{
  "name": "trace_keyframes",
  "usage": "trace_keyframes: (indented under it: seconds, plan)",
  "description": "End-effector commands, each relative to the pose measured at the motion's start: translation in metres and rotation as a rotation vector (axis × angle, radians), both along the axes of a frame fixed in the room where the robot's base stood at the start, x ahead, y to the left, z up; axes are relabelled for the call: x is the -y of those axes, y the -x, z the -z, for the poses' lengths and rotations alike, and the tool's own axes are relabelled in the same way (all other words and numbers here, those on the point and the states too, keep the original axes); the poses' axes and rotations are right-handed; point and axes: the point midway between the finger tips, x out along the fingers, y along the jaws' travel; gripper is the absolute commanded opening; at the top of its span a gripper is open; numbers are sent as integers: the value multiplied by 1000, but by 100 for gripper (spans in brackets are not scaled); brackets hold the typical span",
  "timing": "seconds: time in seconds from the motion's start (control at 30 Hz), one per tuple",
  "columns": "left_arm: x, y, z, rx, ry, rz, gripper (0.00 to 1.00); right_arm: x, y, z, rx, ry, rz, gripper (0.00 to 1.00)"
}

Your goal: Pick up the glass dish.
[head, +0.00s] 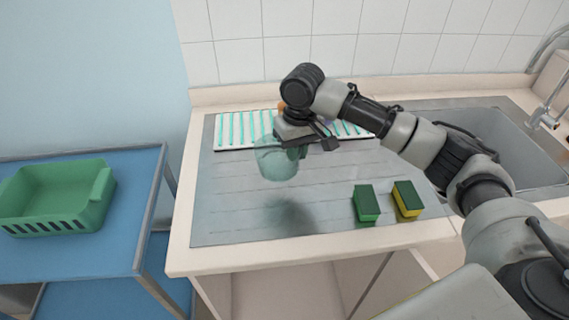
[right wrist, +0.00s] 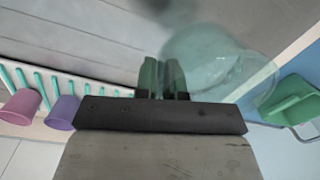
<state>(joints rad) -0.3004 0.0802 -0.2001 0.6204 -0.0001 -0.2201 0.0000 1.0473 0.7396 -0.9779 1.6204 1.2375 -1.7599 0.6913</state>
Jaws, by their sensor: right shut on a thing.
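The glass dish (head: 275,160) is clear and pale green. It is held up above the grey draining board (head: 240,222), with a shadow on the board below it. My right gripper (head: 297,151) is shut on the dish at its right side in the head view. In the right wrist view the dish (right wrist: 222,62) shows to the right of the closed fingers (right wrist: 163,78), which hold its wall. The dish looks empty and a little tilted. My left gripper is not in view.
A white and teal striped rack (head: 235,130) lies behind the dish; a pink cup (right wrist: 21,106) and a purple cup (right wrist: 62,112) are by it. Two sponges, green (head: 366,203) and yellow-green (head: 407,199), lie front right. A green basket (head: 60,197) stands on the blue table (head: 105,243). The sink (head: 500,140) is right.

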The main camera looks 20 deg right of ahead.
Motion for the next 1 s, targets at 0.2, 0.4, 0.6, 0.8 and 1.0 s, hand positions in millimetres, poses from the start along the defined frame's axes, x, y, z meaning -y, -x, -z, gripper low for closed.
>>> trace_keyframes:
  seconds: [0.2,0.4,0.6,0.8,1.0]
  plan:
    - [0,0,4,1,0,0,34,22,-5,-13,2,0,2,0]
    - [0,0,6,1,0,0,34,36,-8,-22,2,0,2,0]
    - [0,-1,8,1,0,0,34,44,-10,-27,0,0,1,0]
    - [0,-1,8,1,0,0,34,49,-11,-30,1,0,0,0]
    - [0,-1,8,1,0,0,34,50,-11,-31,1,0,0,0]
